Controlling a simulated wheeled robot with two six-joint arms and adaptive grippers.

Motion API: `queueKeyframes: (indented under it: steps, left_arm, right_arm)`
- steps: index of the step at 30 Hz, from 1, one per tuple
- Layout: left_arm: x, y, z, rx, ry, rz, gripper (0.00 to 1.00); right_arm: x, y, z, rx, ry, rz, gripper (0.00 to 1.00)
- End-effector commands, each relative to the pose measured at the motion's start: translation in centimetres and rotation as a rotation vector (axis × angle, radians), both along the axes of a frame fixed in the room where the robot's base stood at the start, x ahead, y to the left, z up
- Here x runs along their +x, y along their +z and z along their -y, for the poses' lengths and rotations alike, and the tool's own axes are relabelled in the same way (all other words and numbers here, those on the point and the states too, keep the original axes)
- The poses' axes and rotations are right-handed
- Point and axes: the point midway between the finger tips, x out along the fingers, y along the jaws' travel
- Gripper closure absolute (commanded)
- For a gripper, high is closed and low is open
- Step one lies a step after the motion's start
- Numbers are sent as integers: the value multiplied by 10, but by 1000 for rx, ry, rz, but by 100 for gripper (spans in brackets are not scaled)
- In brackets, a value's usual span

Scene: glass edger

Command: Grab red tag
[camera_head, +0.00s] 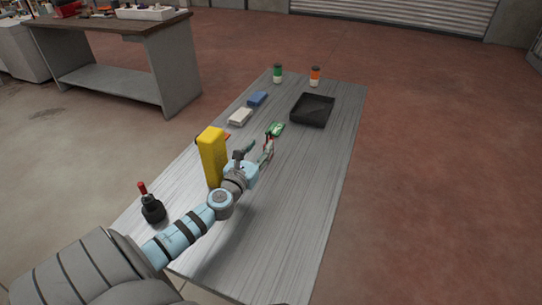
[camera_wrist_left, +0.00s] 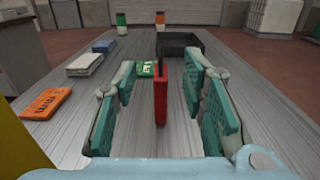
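The red tag (camera_wrist_left: 160,98) stands upright between the fingers of my left gripper in the left wrist view. It is a narrow red block with a dark upper part. A clear gap shows on each side, so the open left gripper (camera_wrist_left: 163,105) is around it without gripping it. In the head view the left gripper (camera_head: 257,160) is low over the middle of the table, and only a small part of the red tag (camera_head: 269,144) shows by its fingers. My right gripper is in neither view.

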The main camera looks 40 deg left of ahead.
Motion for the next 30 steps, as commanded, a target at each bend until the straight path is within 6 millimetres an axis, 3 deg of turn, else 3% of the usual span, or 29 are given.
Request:
queueKeyframes:
  steps: [1, 5, 10, 18, 24, 26, 30]
  left_arm:
    - [0, -28, 0, -1, 0, -2, 62]
    - [0, -65, 0, -1, 1, -2, 62]
    - [26, -54, -8, -2, 0, 0, 62]
    - [69, -54, -22, -2, 1, 1, 62]
    - [71, -51, -23, 0, 0, -1, 62]
    - [71, -51, -23, 0, 0, 0, 68]
    - [71, -51, -23, 0, 0, 0, 90]
  right_arm:
    - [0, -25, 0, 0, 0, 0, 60]
    - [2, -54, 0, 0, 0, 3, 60]
    - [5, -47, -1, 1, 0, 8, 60]
    - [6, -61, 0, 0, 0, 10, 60]
    - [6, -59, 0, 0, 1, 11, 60]
    - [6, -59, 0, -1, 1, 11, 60]
    - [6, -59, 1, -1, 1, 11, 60]
